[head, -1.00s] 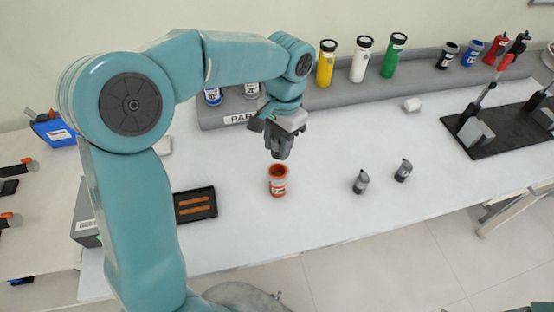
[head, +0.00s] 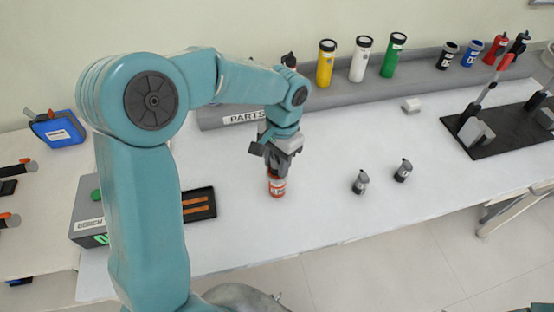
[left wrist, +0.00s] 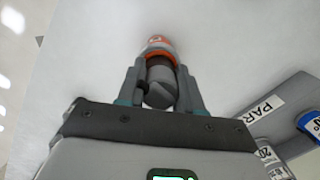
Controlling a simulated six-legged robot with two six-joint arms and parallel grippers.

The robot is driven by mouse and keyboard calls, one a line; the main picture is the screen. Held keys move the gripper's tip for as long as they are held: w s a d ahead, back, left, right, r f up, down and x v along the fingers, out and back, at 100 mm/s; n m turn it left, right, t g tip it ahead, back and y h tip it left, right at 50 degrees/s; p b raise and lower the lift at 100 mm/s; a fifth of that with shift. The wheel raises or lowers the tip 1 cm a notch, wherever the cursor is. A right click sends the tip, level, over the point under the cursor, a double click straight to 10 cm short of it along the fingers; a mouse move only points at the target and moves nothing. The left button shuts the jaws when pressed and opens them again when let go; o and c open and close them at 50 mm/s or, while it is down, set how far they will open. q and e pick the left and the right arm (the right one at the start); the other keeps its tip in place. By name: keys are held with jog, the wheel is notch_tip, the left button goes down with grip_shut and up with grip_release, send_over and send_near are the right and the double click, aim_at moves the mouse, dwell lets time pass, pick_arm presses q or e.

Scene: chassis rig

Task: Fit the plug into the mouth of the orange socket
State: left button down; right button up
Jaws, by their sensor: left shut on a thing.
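The orange socket (head: 277,188) stands upright on the white bench, with a white label band on its side. My left gripper (head: 277,168) is directly above it, pointing down. In the left wrist view my left gripper (left wrist: 160,72) is shut on the grey plug (left wrist: 160,92), which sits between its two fingers. The orange rim of the socket (left wrist: 158,42) shows just past the fingertips, in line with the plug. The plug's lower end is at the mouth; I cannot tell how far inside it is. My right gripper is not in view.
Two small grey cylinders (head: 360,183) (head: 403,170) stand to the right. A black tray (head: 199,204) with orange strips lies to the left, near a grey box (head: 88,222). A grey rack (head: 425,75) with coloured bottles runs along the back.

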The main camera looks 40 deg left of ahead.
pick_arm(q)
jog(key=shift+s+f, duration=0.1)
jog(key=shift+f, duration=0.1)
jog(key=c, duration=0.7)
grip_release()
jog(key=shift+c, duration=0.2)
notch_tip(320, 180, up, 13)
jog(key=w+p, duration=0.1)
jog(key=shift+w, duration=0.2)
jog(key=shift+d+r, duration=0.1)
